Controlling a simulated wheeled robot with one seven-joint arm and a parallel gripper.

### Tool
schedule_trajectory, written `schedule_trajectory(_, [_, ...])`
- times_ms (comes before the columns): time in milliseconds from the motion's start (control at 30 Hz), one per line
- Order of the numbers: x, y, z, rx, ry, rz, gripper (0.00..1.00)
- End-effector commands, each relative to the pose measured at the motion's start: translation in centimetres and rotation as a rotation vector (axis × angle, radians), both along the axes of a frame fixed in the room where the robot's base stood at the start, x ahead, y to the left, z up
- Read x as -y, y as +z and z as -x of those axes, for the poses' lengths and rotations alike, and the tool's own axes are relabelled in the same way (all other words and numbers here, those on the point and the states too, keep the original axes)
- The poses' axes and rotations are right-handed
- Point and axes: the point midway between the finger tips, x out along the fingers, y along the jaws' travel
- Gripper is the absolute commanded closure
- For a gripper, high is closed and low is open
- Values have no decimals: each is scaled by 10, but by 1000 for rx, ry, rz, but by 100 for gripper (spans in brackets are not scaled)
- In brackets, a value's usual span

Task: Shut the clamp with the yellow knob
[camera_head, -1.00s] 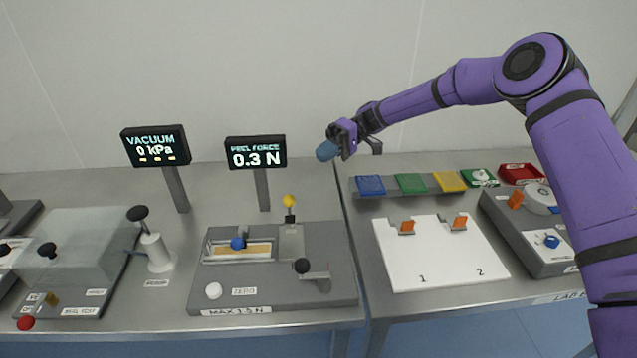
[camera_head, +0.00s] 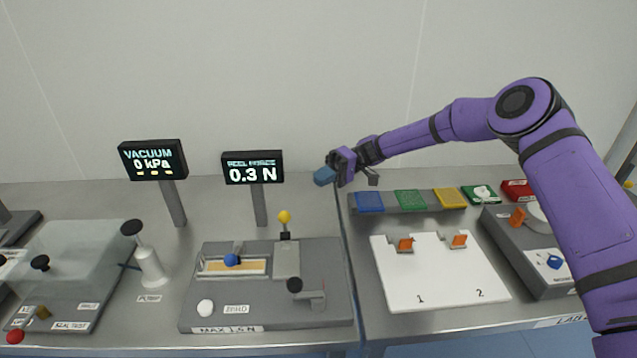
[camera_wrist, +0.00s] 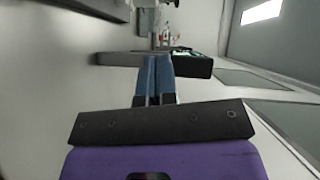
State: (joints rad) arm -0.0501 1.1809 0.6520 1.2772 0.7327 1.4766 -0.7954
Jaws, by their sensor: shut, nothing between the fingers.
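The yellow knob (camera_head: 285,217) stands upright on a short black stem at the back of the peel force fixture (camera_head: 215,318). Below the knob is the grey clamp block (camera_head: 286,262), beside a slot holding a tan strip and a blue knob (camera_head: 231,260). My gripper (camera_head: 325,176) is in the air, above and to the right of the yellow knob, near the seam between the two tables. It is apart from the clamp. In the wrist view its blue fingers (camera_wrist: 155,75) are together and empty. The clamp is not clearly seen in the wrist view.
The peel force display (camera_head: 253,168) stands on a post behind the fixture, with the vacuum display (camera_head: 153,160) farther left. A black-knobbed lever (camera_head: 295,285) and a white button (camera_head: 205,308) are on the fixture. Coloured pads (camera_head: 410,200) lie right of the seam.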

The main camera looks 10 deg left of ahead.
Motion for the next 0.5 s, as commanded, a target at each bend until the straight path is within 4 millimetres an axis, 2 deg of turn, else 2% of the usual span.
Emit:
schedule_trajectory(400, [-53, -8, 57, -2, 3, 1, 100])
schedule_trajectory(500, [-51, -11, 72, -2, 2, 3, 100])
